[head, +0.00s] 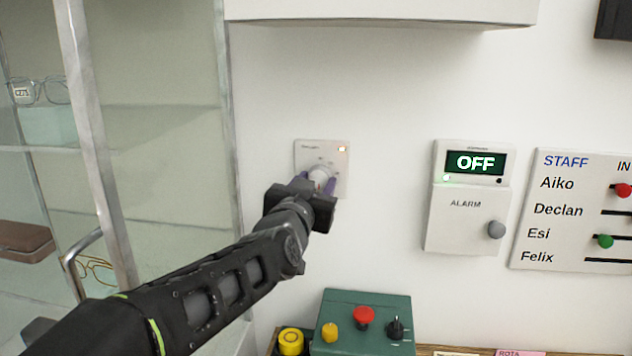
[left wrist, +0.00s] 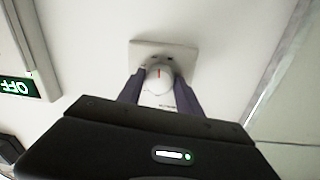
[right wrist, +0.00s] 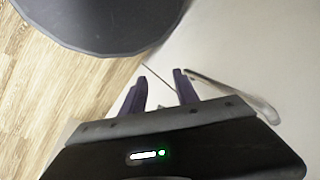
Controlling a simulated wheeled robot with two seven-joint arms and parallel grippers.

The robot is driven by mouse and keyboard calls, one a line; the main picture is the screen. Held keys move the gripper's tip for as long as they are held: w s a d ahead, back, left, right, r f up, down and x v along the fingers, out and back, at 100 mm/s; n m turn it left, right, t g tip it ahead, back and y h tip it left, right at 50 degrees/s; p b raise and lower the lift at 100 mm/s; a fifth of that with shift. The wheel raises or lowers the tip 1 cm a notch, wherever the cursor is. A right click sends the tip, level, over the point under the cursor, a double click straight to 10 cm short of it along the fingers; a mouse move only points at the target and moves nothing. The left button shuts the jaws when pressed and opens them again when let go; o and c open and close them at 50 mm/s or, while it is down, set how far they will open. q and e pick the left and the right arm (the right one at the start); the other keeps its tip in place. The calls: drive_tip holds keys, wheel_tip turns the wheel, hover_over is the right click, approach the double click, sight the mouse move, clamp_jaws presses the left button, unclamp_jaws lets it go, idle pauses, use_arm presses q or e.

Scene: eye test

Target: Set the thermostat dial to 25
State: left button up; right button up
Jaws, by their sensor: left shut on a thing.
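The thermostat (head: 338,165) is a white square plate on the wall with a small orange light at its top right. Its round white dial (head: 319,172) is partly hidden by my left gripper (head: 319,185). In the left wrist view the dial (left wrist: 160,73) shows a red mark, with a purple finger on each side of it. The left gripper is shut on the dial. The scale numbers are too small to read. My right gripper (right wrist: 161,82) shows only in the right wrist view, with its fingers apart and nothing between them.
A glass cabinet (head: 75,110) with a metal handle stands at the left. An alarm box (head: 465,215) reading OFF and a staff board (head: 570,210) hang to the right. A green control box (head: 350,340) stands below. A dark round surface (right wrist: 100,20) is near the right gripper.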

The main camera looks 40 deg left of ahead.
use_arm(q)
drive_tip(key=m, duration=0.4)
idle(0.4)
drive_tip(key=o, duration=1.4)
drive_tip(key=shift+c, duration=0.2)
drive_tip(key=shift+s, duration=0.15)
drive_tip(key=b+v, duration=0.2)
drive_tip(key=v, duration=0.5)
drive_tip(key=shift+s+d, duration=0.15)
drive_tip(key=shift+s, duration=0.1)
